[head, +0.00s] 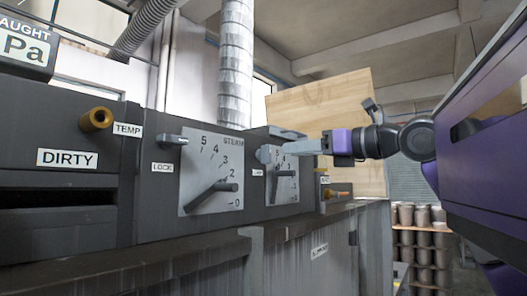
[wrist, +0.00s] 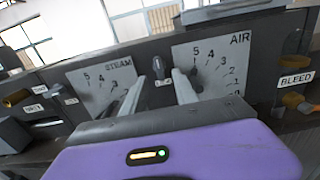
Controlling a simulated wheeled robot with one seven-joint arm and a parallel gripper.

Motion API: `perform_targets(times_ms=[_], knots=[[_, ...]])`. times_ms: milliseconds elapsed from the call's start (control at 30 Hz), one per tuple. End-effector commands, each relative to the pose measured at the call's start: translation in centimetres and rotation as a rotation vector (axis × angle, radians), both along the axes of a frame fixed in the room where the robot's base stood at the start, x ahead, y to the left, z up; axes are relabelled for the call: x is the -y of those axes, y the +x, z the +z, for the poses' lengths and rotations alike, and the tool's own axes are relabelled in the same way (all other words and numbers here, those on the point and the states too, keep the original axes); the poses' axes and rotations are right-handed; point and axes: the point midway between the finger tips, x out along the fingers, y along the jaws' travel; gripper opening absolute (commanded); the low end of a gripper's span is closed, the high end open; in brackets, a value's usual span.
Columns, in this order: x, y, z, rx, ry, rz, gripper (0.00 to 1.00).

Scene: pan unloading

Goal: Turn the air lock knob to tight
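The air lock knob (head: 264,154) is a small grey lever on the dark panel, between the steam dial and the air dial; its lock label (head: 257,172) is just below. In the wrist view the dark knob (wrist: 163,68) shows between my two finger ends. My gripper (head: 286,147) is in front of the panel, just right of the knob in the head view. Its fingers (wrist: 167,76) are apart, one on each side of the knob in the picture. I cannot tell whether they touch it. The knob's exact angle is hard to read.
The steam dial (head: 211,171) is left and the air dial (head: 285,184) right of the knob, each with a dark pointer lever. Another lock knob (head: 171,139) and a brass temp knob (head: 96,119) stick out further left. A bleed label (wrist: 296,78) is at the right.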

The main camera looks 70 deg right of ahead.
Motion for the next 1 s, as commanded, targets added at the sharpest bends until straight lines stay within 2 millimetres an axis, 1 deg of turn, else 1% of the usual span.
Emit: perform_targets(times_ms=[167, 400, 533, 700, 933, 1000], knots=[[0.3, 1.8, 0.1, -0.003, 0.012, 0.005, 0.35], [1.1, 5.4, 0.2, -0.002, 0.012, 0.007, 0.35], [1.5, 6.8, 0.0, -0.002, 0.012, 0.006, 0.35], [1.7, 7.5, -0.1, -0.001, 0.01, 0.006, 0.35], [1.7, 7.5, -0.1, -0.001, 0.01, 0.006, 0.35], [1.7, 7.5, -0.1, -0.001, 0.01, 0.006, 0.21]])
